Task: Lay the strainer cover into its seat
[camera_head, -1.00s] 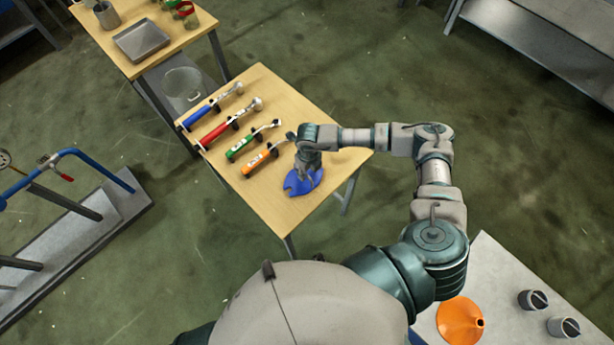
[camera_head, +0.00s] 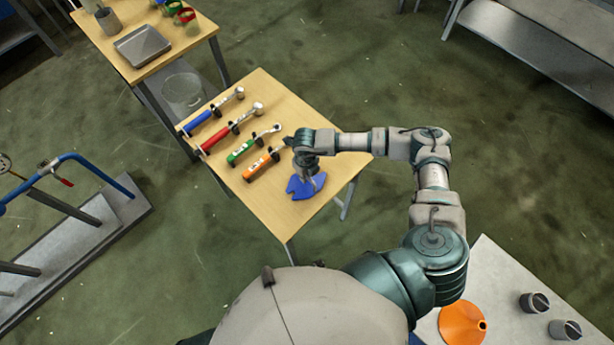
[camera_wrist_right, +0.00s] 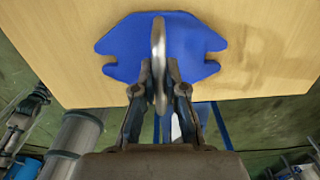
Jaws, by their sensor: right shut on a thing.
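A blue flat plate with notched edges, which looks like the strainer cover (camera_head: 300,189), is at the near right part of the wooden table. The right wrist view shows the blue plate (camera_wrist_right: 190,45) with a narrow grey metal piece, like a handle, standing over its middle. My right gripper (camera_head: 311,174) is above the plate; its fingers (camera_wrist_right: 160,75) are shut on the grey piece. I cannot tell whether the plate touches the table. I cannot make out its seat. My left gripper is not in view.
Several tools with coloured handles, such as the orange one (camera_head: 262,164), lie left of the plate on the table (camera_head: 287,215). A metal tray (camera_head: 142,46) is on the far table. An orange funnel (camera_head: 460,322) stands on a grey surface at bottom right.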

